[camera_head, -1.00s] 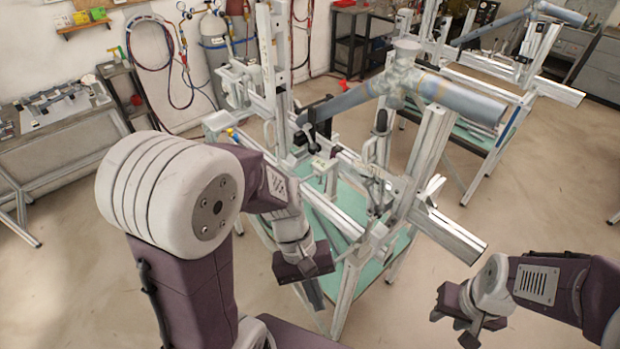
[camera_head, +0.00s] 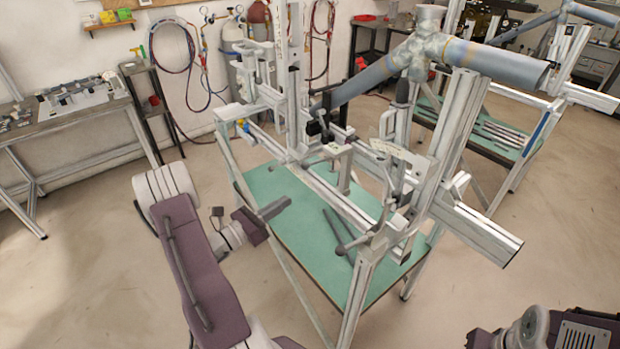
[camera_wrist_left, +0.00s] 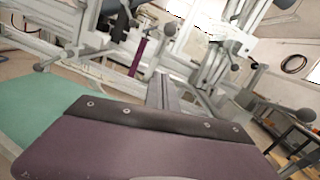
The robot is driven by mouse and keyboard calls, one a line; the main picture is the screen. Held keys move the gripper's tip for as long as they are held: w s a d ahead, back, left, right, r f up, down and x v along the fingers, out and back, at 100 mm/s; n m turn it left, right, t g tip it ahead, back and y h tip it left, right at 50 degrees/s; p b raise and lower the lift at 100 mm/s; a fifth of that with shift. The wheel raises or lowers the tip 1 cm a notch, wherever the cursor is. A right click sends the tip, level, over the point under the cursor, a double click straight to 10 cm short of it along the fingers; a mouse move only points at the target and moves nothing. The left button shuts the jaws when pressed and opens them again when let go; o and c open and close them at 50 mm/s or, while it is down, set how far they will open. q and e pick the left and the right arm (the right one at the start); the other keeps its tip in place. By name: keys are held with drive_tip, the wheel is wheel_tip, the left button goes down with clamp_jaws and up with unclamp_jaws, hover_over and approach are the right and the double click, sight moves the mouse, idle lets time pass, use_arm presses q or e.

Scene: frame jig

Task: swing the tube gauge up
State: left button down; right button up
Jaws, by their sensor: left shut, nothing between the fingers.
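The frame jig (camera_head: 340,200) carries a thick blue-grey tube assembly (camera_head: 510,66) with a sloping tube (camera_head: 365,84) at its top. I cannot tell for certain which part is the tube gauge; a dark clamp-like piece (camera_head: 318,128) sits by the sloping tube's lower end. My left gripper (camera_head: 288,202) is shut and empty, at the jig's near left side, over the green top's edge and apart from the rails. Its shut fingers (camera_wrist_left: 162,92) point towards the jig's rails and levers in the left wrist view. My right gripper (camera_head: 480,340) is mostly cut off at the bottom right.
The jig stands over a green tabletop (camera_head: 295,240) with legs and rails. A long rail (camera_head: 470,228) juts out at the right. A second jig bench (camera_head: 480,130) stands behind right, a workbench (camera_head: 70,125) at the left. The floor in front is clear.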

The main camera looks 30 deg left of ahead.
use_arm(q)
drive_tip(key=shift+d, duration=0.1)
drive_tip(key=p, duration=0.3)
approach(328, 156)
drive_tip(key=shift+w+f, duration=0.7)
drive_tip(key=shift+w, duration=0.6)
drive_tip(key=shift+d, duration=0.4)
